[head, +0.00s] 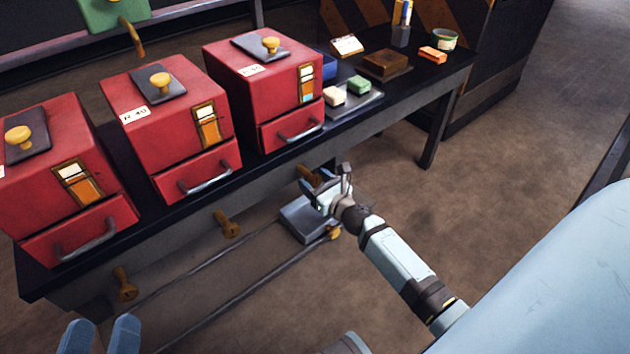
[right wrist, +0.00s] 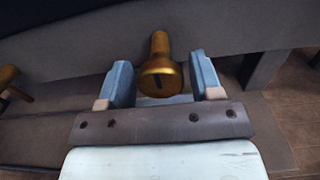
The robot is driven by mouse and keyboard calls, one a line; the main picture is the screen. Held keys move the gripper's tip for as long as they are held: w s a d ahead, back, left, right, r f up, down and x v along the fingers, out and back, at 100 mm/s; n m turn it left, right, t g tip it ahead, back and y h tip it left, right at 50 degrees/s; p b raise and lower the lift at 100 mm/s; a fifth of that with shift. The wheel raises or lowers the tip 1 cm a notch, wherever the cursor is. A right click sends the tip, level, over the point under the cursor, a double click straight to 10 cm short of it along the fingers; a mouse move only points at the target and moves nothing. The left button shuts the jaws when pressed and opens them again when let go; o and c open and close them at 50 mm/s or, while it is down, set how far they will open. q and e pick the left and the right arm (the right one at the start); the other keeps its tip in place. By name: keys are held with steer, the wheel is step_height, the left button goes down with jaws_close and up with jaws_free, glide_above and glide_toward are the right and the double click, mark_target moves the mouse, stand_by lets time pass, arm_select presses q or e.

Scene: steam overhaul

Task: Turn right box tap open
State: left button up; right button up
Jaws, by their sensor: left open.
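Three red boxes stand on the dark bench; the right box (head: 265,85) is nearest my right gripper. Its brass tap (head: 307,174) is on the bench front below it, partly hidden by my gripper. In the right wrist view the tap (right wrist: 160,78) shows a round end with a dark upright slot. My right gripper (head: 322,182) is open, its fingers on either side of the tap's end with visible gaps; contact is not seen. My left gripper (head: 99,338) is open and empty at the lower left edge of the head view.
The middle tap (head: 227,224) and left tap (head: 125,285) stick out along the bench front (head: 180,240). A grey block (head: 300,222) and long rails lie below the bench. Small blocks and a dish (head: 444,39) sit on the bench's right end. Floor on the right is clear.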

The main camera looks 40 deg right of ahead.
steer(key=c, duration=0.6)
